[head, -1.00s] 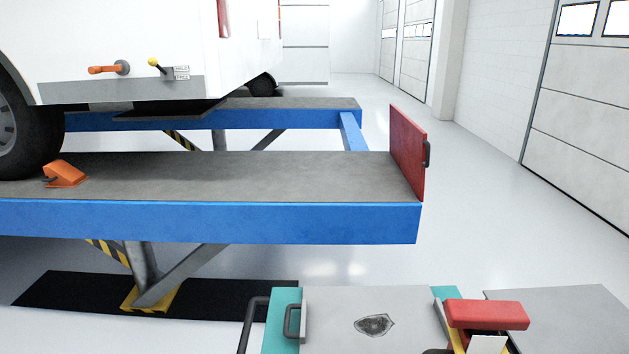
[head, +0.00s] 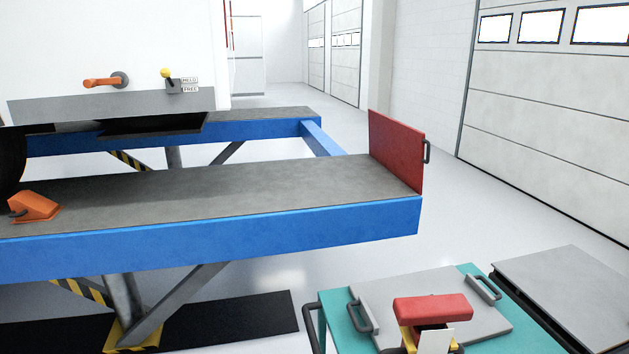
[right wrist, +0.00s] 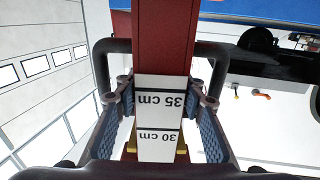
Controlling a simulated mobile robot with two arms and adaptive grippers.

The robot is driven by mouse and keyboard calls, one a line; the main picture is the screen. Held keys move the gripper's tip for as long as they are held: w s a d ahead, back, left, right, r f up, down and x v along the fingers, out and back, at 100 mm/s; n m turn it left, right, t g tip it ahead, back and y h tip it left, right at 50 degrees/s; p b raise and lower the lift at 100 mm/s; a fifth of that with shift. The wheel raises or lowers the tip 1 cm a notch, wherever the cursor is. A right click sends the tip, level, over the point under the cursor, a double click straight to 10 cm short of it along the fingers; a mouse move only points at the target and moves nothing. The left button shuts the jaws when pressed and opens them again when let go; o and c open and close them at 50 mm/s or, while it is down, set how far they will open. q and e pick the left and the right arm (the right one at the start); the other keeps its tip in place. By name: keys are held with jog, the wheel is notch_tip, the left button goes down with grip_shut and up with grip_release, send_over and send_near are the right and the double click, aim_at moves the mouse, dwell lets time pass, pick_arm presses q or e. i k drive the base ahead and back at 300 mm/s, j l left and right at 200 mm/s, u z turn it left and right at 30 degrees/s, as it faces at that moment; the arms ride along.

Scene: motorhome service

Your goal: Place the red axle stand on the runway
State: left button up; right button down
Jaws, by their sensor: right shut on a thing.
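The red axle stand (head: 432,308) shows at the bottom of the head view, with a red top, a yellow collar and a white label. It overlaps the cart in the picture; its lower part is out of frame. In the right wrist view its red post (right wrist: 164,40) carries labels reading 35 cm and 30 cm. My right gripper (right wrist: 160,125) is shut on the stand, with blue-padded fingers on both sides of the post. The blue-sided runway (head: 250,183) with a grey top lies beyond, with bare room on its right half. My left gripper is not in view.
A red end plate (head: 397,150) stands upright at the runway's right end. An orange chock (head: 34,207) sits by the wheel at left. A teal cart (head: 340,318) bearing a grey plate is in front, with a grey-topped unit (head: 570,290) to its right.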

aim_at(346, 186)
jog(key=i+j, duration=0.15)
jog(key=j, duration=0.2)
jog(key=i+j+z, duration=0.1)
jog(key=i+j, duration=0.25)
jog(key=j, duration=0.3)
jog(key=i+j, duration=0.15)
jog(key=j, duration=0.2)
jog(key=i+j+z, duration=0.1)
jog(key=j, duration=0.25)
jog(key=i+j, duration=0.15)
jog(key=i, duration=0.25)
jog(key=i+j+z, duration=0.1)
jog(key=i, duration=0.3)
jog(key=i+j, duration=0.3)
jog(key=i+z, duration=0.05)
jog(key=i, duration=0.05)
